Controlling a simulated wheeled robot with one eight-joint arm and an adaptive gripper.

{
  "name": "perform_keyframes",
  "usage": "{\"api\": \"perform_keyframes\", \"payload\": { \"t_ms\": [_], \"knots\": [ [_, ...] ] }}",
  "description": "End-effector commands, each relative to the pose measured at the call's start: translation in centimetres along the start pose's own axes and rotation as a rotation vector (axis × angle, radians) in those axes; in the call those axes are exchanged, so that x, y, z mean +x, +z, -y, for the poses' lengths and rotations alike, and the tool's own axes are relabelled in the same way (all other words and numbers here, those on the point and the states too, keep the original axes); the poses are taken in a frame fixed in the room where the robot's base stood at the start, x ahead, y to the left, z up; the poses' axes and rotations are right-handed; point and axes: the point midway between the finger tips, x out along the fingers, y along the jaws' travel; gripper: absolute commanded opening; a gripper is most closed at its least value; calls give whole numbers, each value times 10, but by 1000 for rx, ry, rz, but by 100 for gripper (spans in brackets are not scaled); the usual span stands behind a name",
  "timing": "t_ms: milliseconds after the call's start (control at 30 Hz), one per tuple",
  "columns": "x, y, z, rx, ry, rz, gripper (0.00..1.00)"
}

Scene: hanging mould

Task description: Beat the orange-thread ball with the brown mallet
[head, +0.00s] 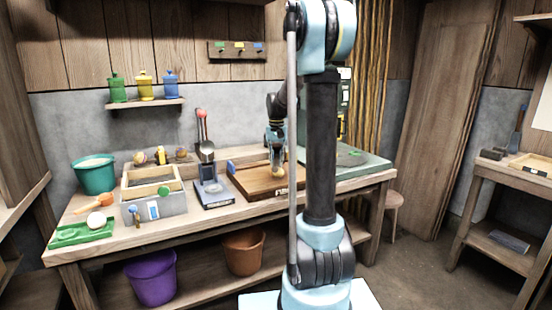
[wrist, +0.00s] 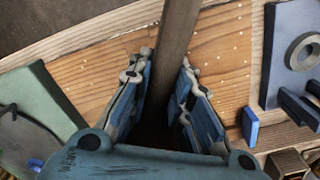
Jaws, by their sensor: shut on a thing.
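My gripper (head: 277,163) is over the wooden board (head: 254,183) on the bench. In the wrist view, my gripper (wrist: 165,85) is closed around a long brown wooden bar (wrist: 177,35), which looks like the mallet's handle. The bar runs out of the top of the picture, and no mallet head shows there. In the head view the held piece is small and partly hidden by my arm. Small balls (head: 139,158) stand in a row behind the wooden-rimmed box at the left. Their thread colours are too small to tell for sure.
The wooden-rimmed box (head: 153,203) and a grey-blue device (head: 213,192) stand left of the board. A green tray (head: 82,233) with a white ball (head: 96,219) lies at the left front. A green slab (head: 352,160) is right of the board. A teal bucket (head: 94,177) stands far left.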

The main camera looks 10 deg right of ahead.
Motion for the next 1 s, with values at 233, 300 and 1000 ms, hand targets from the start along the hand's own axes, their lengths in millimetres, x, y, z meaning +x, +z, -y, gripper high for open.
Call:
{"api": "perform_keyframes", "payload": {
  "t_ms": [233,300,1000],
  "knots": [
    [16,0,0,0,0,0,0],
    [14,0,0,0,0,0,0],
    [-20,0,0,0,0,0,0]
  ]
}}
